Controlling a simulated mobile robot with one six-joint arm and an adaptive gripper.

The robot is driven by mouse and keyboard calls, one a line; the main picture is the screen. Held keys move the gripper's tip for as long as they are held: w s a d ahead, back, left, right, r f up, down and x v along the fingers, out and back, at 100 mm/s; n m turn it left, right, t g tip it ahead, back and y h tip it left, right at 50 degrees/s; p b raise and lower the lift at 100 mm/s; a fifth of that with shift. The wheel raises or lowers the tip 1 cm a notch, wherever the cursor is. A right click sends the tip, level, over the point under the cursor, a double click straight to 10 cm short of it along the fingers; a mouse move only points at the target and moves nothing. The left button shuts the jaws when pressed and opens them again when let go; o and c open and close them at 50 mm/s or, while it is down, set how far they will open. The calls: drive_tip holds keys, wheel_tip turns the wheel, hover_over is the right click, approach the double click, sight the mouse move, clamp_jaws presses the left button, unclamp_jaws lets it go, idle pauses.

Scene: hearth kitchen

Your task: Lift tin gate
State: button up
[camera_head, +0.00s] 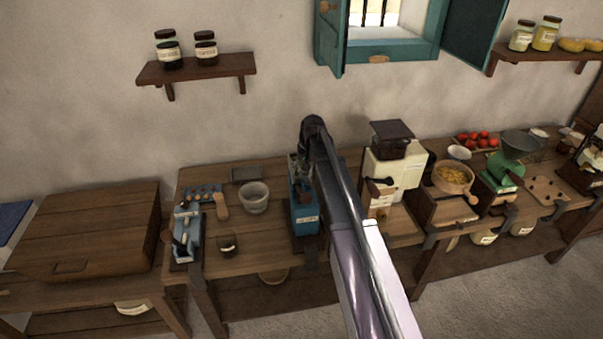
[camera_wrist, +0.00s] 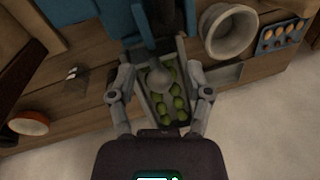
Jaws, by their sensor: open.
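In the wrist view, a grey metal trough (camera_wrist: 150,105) holds several green olive-like fruits (camera_wrist: 178,103). A pale grey round knob (camera_wrist: 160,79) stands at its upper part; I cannot tell for sure whether this belongs to the tin gate. My gripper (camera_wrist: 160,72) is open, with one finger on each side of the trough and knob, and nothing is clearly held. Behind it is a blue machine (camera_wrist: 117,18), which also shows in the head view (camera_head: 305,212).
A grey-white bowl (camera_head: 254,198) stands left of the blue machine, and also shows in the wrist view (camera_wrist: 228,33). A cream grinder (camera_head: 398,172) stands to the right. A smaller blue device (camera_head: 184,232) and dark cup (camera_head: 228,244) are further left.

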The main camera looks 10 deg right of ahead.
clamp_jaws()
drive_tip(key=shift+r, duration=0.15)
drive_tip(key=shift+r+p, duration=1.1)
drive_tip(key=shift+p, duration=0.1)
drive_tip(key=shift+f, duration=0.1)
unclamp_jaws()
